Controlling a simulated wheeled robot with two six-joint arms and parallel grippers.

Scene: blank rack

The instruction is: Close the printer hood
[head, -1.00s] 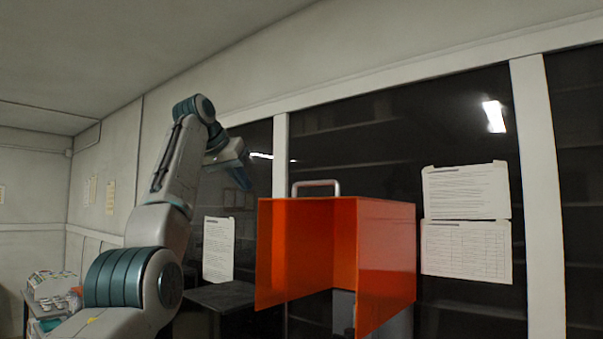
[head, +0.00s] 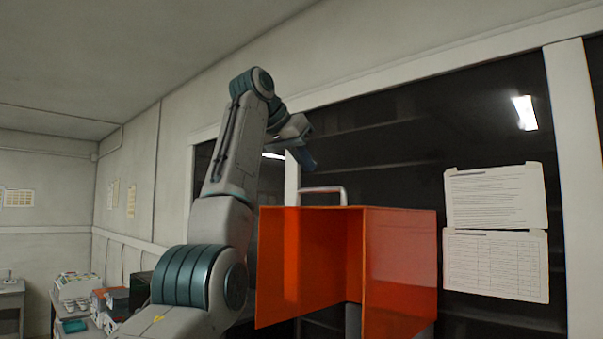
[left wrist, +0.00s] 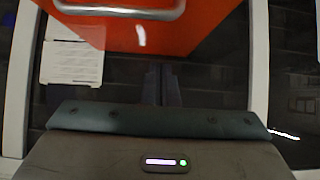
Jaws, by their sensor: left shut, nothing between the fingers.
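The orange translucent printer hood (head: 400,265) stands right of centre in the head view, raised, with its open side facing left and front. A pale metal bar handle (head: 323,190) is on its top. My left gripper (head: 306,158) is above and slightly left of the handle, apart from it, pointing down and right. In the left wrist view its fingers (left wrist: 162,86) are together with nothing between them. The hood (left wrist: 200,22) and its handle (left wrist: 120,11) fill the top of that view. The printer's lower body is mostly hidden. My right gripper is out of view.
Paper sheets (head: 496,265) are stuck to the dark glazed wall behind the hood, between pale posts (head: 575,190). A bench with boxes and containers (head: 75,288) stands at the lower left.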

